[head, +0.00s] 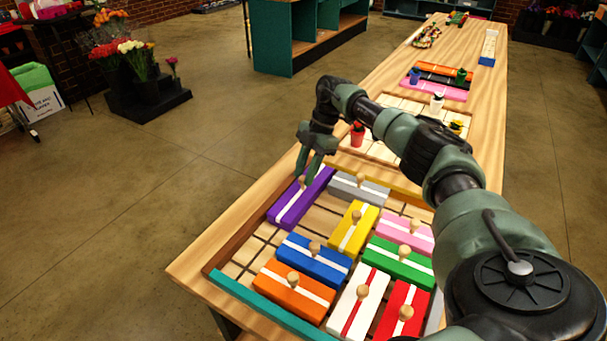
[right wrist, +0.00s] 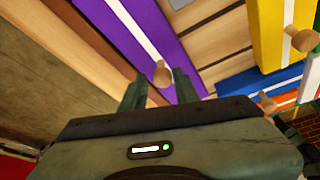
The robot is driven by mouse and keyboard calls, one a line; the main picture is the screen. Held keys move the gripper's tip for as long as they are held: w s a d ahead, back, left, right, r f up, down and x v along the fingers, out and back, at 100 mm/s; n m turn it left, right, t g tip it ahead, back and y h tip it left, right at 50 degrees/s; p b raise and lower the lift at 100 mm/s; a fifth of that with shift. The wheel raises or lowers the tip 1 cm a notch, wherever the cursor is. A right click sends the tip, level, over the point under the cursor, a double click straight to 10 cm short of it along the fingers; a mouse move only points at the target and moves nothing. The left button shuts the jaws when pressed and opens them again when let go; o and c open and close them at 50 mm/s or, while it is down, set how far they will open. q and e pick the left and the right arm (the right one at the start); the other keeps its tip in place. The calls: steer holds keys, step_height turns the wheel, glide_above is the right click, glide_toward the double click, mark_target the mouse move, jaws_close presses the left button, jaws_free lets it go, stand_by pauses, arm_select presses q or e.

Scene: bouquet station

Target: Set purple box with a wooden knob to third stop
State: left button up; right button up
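The purple box (head: 291,205) is long, with a white stripe along it and a wooden knob (right wrist: 162,74). It lies along the left side of a wooden grid tray, at its far end in the head view; it also shows in the right wrist view (right wrist: 158,45). My right gripper (head: 309,172) is over its far part, at the knob. In the right wrist view my right gripper's fingers (right wrist: 160,88) are apart, one on each side of the knob, with gaps showing. Contact with the knob cannot be told. My left gripper is not in view.
Grey (head: 358,187), yellow (head: 353,230), blue (head: 316,262), orange (head: 291,290), pink, green (head: 399,262), white and red knobbed boxes share the tray. Bare slots show in front of the purple box (head: 248,252) and to its right. A teal strip (head: 270,308) edges the near side.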

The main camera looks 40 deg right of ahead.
steer(key=shift+o, duration=0.4)
steer(key=shift+d+f, duration=0.1)
steer(key=b+v, duration=0.1)
steer(key=v, duration=0.7)
steer(key=shift+b, duration=0.3)
steer(key=shift+f, duration=0.1)
